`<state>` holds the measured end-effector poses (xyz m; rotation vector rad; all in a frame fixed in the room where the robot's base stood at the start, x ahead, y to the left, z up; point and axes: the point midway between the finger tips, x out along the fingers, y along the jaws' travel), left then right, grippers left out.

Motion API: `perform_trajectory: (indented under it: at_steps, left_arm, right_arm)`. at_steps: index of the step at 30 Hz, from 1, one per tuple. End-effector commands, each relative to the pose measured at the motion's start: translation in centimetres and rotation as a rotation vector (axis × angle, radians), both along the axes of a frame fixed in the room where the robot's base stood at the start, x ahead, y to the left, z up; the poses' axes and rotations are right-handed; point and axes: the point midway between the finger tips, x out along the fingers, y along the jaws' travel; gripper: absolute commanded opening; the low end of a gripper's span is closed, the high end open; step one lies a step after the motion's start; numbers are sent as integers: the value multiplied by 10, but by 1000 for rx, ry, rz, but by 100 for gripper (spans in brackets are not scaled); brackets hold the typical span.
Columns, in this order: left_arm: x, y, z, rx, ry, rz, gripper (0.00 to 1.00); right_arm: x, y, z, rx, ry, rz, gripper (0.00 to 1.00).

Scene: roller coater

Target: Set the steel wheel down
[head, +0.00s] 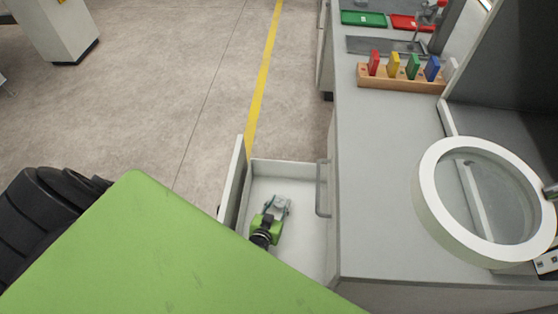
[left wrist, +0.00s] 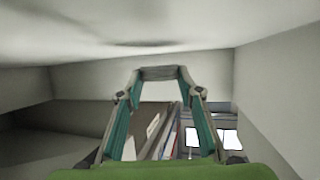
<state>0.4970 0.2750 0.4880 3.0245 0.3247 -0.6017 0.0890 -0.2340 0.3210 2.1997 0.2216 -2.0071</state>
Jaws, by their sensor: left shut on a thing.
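My left gripper (head: 279,205) is inside or just above the open drawer (head: 289,173), its fingers pointing towards the drawer's far end. A small pale grey metal piece (head: 283,201), which I take for the steel wheel, is between its fingertips. The fingers are shut on it. In the left wrist view the teal-padded fingers (left wrist: 158,82) come together at a grey piece (left wrist: 158,73). Its full shape is too small to make out, and I cannot tell whether it touches the drawer floor. My right gripper is not in view.
The grey counter (head: 375,190) is right of the drawer. It bears a large white ring with a glass disc (head: 428,200), a wooden block holding coloured tabs (head: 400,84), and green (head: 363,19) and red (head: 405,22) trays. Open floor (head: 170,90) lies left.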

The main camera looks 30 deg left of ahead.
Motion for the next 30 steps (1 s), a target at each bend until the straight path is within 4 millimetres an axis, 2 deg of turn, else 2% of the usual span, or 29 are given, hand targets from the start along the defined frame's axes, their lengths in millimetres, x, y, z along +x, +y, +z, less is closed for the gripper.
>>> perform_trajectory:
  at_steps: [8,9,10,20,26,30]
  left_arm:
    - [0,1,-5,1,-1,1,10]
    - [0,1,-5,0,0,1,44]
    - [0,1,-5,0,0,1,50]
    - [0,1,-5,1,0,1,50]
    - [0,0,10,1,1,-2,50]
    - [-21,-4,20,-1,5,0,50]
  right_arm:
    - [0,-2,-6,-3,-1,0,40]
    - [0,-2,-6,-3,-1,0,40]
    - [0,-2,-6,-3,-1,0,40]
    - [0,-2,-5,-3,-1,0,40]
    - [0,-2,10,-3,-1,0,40]
    - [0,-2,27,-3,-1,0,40]
